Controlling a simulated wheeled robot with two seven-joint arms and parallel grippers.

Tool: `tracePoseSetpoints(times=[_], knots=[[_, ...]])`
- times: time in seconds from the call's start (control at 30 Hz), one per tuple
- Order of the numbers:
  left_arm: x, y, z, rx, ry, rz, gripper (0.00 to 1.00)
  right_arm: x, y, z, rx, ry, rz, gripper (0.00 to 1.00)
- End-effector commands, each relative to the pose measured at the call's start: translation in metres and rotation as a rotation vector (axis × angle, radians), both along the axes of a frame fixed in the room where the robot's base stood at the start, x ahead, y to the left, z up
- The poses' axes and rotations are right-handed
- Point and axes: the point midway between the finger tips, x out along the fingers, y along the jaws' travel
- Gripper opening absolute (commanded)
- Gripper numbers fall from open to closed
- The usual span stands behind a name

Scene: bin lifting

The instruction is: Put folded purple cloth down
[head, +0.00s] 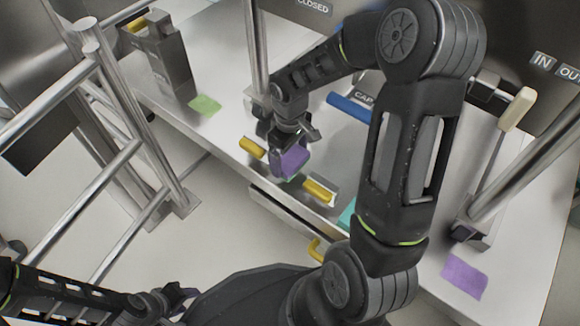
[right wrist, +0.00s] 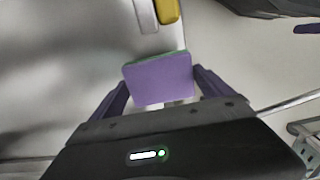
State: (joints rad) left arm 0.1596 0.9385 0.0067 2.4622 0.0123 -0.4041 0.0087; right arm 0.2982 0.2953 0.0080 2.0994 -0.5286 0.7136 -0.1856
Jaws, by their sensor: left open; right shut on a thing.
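The folded purple cloth (head: 291,160) is a small purple block in the head view. My right gripper (head: 284,143) is shut on it, near the front edge of the steel table (head: 225,128). In the right wrist view the cloth (right wrist: 160,80) sits between the two dark purple fingers of my right gripper (right wrist: 160,88), with a thin green edge along its far side. I cannot tell whether it touches the table. My left gripper (head: 180,297) is open at the bottom left of the head view, away from the table, and partly hidden.
A green patch (head: 205,104) lies at left and a flat purple patch (head: 465,277) at right. A blue bar (head: 348,107) lies behind the gripper. A metal frame (head: 125,120) stands at left. My right arm hides mid-table.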

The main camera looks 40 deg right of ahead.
Motion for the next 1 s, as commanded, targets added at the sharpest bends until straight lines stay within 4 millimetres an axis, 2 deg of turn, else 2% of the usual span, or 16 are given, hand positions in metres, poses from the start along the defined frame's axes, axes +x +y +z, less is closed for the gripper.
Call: tracePoseSetpoints(times=[0.17, 0.4, 0.47, 0.9, 0.93, 1.0], knots=[[0.0, 0.0, -0.003, 0.0, 0.0, 0.0, 0.43, 0.0, 0.0, -0.005, 0.001, 0.001, 0.0, 0.58], [0.003, 0.001, -0.022, -0.003, -0.001, 0.003, 0.43, -0.001, 0.0, -0.044, 0.001, 0.003, 0.0, 0.58], [0.004, 0.001, -0.024, -0.004, -0.001, 0.003, 0.43, 0.0, 0.0, -0.05, 0.0, 0.002, 0.0, 0.58], [0.004, 0.001, -0.025, -0.005, -0.002, 0.003, 0.43, 0.0, 0.0, -0.054, 0.0, 0.0, 0.0, 0.58], [0.004, 0.001, -0.024, -0.005, -0.001, 0.003, 0.43, 0.0, 0.0, -0.053, 0.0, 0.0, 0.0, 0.92], [0.004, 0.001, -0.023, -0.005, -0.001, 0.003, 0.43, 0.0, 0.0, -0.053, 0.0, 0.0, 0.0, 0.97]])
